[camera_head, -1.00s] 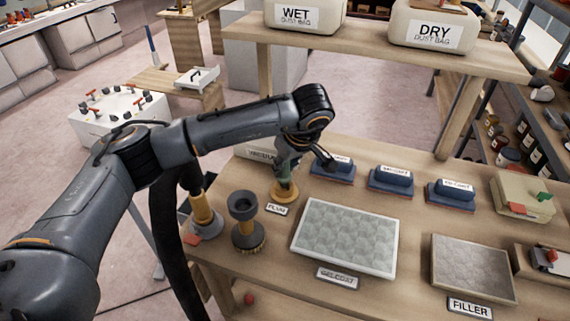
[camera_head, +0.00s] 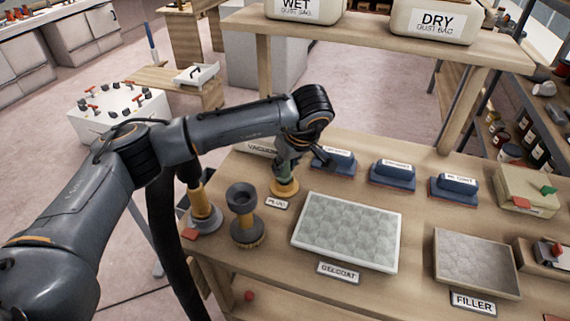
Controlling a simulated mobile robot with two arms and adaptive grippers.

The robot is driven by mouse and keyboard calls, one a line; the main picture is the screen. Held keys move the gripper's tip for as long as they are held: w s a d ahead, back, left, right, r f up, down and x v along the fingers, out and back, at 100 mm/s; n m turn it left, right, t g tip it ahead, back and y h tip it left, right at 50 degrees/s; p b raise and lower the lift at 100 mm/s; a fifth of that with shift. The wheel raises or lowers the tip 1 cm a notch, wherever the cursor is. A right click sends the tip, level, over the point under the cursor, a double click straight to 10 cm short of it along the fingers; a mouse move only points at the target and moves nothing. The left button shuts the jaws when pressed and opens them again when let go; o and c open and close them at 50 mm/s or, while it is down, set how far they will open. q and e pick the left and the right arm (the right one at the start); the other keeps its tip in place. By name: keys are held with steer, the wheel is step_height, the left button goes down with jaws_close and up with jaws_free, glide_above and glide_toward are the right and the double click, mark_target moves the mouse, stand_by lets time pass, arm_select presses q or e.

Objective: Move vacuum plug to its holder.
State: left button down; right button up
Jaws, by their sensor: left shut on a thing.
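My left gripper (camera_head: 284,168) points down at the yellow round holder (camera_head: 285,188) behind the PLUG label (camera_head: 276,203). It is shut on the vacuum plug, which is mostly hidden by the fingers; a greenish part shows just above the holder. The plug appears to be at or in the holder, but I cannot tell how deep it sits. My right gripper is not in view.
Left of the holder stand a dark tool with a yellow neck and brush (camera_head: 244,215) and a yellow-and-grey tool (camera_head: 204,208) beside a black hose. Blue sanding blocks (camera_head: 391,174) are to the right. A gelcoat panel (camera_head: 346,232) and a filler panel (camera_head: 474,263) lie in front.

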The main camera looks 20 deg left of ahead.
arm_select(q)
steer(key=c, duration=1)
jaws_free()
